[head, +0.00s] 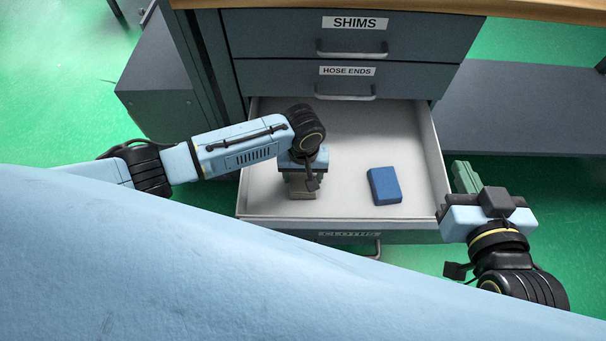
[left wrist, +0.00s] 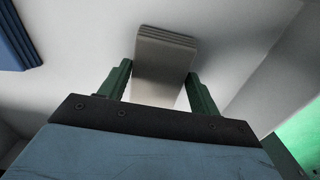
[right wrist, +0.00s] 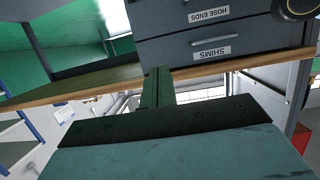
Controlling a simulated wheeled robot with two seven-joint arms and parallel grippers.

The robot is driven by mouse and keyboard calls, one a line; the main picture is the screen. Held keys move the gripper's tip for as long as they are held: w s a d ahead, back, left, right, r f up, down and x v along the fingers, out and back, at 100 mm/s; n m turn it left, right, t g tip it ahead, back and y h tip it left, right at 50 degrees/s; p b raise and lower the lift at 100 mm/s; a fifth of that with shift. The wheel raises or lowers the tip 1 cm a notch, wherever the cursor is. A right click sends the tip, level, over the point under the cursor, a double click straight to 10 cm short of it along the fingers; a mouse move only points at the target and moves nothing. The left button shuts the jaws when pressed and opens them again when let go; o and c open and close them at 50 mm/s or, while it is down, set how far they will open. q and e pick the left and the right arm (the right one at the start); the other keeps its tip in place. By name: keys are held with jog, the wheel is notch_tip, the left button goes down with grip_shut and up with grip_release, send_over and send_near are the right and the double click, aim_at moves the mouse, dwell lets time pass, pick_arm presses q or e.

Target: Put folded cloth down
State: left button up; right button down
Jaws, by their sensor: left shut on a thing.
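A folded grey-beige cloth (head: 302,190) is between the fingers of my left gripper (head: 303,177), inside the open drawer (head: 345,222) near its front left. In the left wrist view the cloth (left wrist: 165,57) shows layered folds, with a green finger on each side. I cannot tell whether it touches the drawer floor. A folded blue cloth (head: 384,186) lies on the drawer floor to the right. It also shows in the left wrist view (left wrist: 14,42). My right gripper (head: 465,177) is outside the drawer's right wall, its fingers together and empty.
Two closed drawers above are labelled SHIMS (head: 355,23) and HOSE ENDS (head: 347,70). The open drawer's back and middle floor are bare. A grey lower shelf (head: 520,105) is at the right. A pale blue surface fills the lower left of the head view.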

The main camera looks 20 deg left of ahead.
pick_arm(q)
jog(key=shift+f, duration=0.15)
jog(key=o, duration=0.9)
